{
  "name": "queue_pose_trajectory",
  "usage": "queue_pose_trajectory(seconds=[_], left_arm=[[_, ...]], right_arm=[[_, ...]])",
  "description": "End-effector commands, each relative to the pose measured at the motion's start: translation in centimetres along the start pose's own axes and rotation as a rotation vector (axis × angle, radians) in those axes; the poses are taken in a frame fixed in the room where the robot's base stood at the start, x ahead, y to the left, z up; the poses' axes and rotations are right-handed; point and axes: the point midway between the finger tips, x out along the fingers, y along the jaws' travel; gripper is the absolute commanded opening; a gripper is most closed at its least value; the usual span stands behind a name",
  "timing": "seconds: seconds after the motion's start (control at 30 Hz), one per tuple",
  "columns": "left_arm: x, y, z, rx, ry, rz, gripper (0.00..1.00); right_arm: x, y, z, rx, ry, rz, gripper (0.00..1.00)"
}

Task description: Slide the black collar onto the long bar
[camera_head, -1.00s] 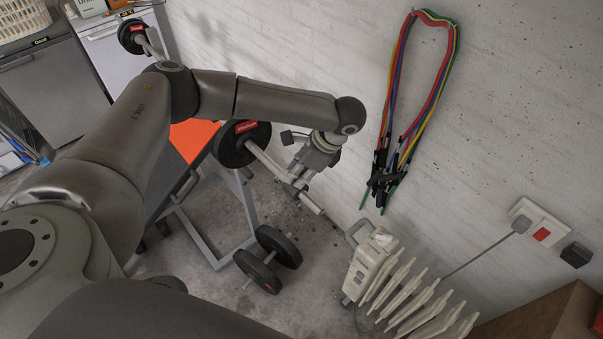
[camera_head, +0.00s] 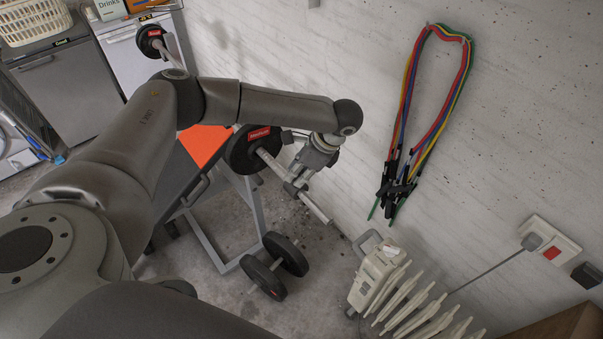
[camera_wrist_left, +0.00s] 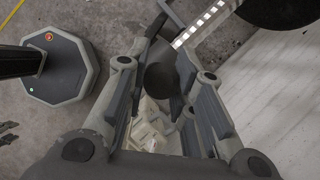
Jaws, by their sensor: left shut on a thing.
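The long bar (camera_head: 317,209) is pale metal and slants from a black weight plate (camera_head: 240,152) down to a free end at lower right. My left gripper (camera_head: 293,186) is at the bar between plate and free end. In the left wrist view, my left gripper's fingers (camera_wrist_left: 162,90) are shut on a dark rounded piece (camera_wrist_left: 163,78), which looks like the black collar. Part of the bar (camera_wrist_left: 203,24) shows above it. The fingers hide much of the collar; I cannot tell whether it encircles the bar. My right gripper is not in view.
A dumbbell (camera_head: 277,265) lies on the floor below. A cream radiator (camera_head: 385,280) stands at lower right. Coloured bands (camera_head: 436,95) hang on the white wall.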

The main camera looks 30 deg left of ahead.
Motion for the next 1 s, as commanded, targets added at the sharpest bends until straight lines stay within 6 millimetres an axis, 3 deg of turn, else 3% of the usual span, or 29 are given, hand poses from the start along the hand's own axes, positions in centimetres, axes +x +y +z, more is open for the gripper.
queue_pose_trajectory(seconds=[1.0], left_arm=[[1.4, -2.5, 3.0, -0.001, 0.001, 0.000, 0.00]], right_arm=[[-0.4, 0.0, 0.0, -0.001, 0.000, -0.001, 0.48]])
